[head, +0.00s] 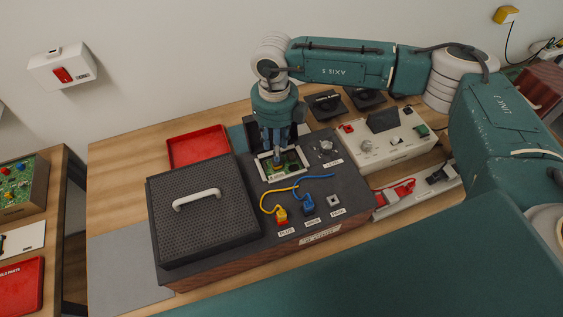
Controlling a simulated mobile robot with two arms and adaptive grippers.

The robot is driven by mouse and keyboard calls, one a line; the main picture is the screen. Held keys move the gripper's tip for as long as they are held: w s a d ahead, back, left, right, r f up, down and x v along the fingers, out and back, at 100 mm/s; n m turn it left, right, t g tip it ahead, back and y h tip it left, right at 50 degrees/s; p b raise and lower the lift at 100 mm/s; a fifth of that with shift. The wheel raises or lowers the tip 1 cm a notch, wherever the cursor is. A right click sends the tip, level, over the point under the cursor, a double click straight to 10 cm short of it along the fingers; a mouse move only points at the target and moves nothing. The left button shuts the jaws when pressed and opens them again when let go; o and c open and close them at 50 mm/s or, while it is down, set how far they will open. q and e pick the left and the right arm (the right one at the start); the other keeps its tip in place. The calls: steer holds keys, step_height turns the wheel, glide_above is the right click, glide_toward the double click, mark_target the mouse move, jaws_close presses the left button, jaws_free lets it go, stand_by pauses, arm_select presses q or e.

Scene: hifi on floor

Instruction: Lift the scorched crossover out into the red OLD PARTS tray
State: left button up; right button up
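The hifi unit (175,278) is a dark box with wood sides, standing on the wooden table. A green circuit board, the likely crossover (292,160), sits in a pale-edged opening in its top. Scorch marks are too small to make out. My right gripper (278,155) points straight down over this opening, its fingertips at the board. Whether the fingers hold the board cannot be told. The red tray (20,290) lettered "…LD PARTS" lies at the lower left on a separate side table, partly cut off. My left gripper is not in view.
Yellow and blue leads with plugs (308,205) lie on the unit's front right. A perforated cover with a white handle (197,200) is at its left. Another red tray (198,147) lies behind. A cream device (385,140) stands to the right. A gap separates the tables.

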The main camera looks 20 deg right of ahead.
steer(key=f+p, duration=0.2)
steer(key=f, duration=0.1)
steer(key=shift+s+f, duration=0.25)
steer(key=shift+s, duration=0.15)
steer(key=shift+w+f, duration=0.1)
steer(key=shift+f, duration=0.5)
jaws_close()
steer(key=shift+r, duration=0.15)
steer(key=shift+r, duration=0.6)
step_height(320, 180, up, 19)
steer(key=b, duration=0.6)
steer(key=shift+f, duration=0.15)
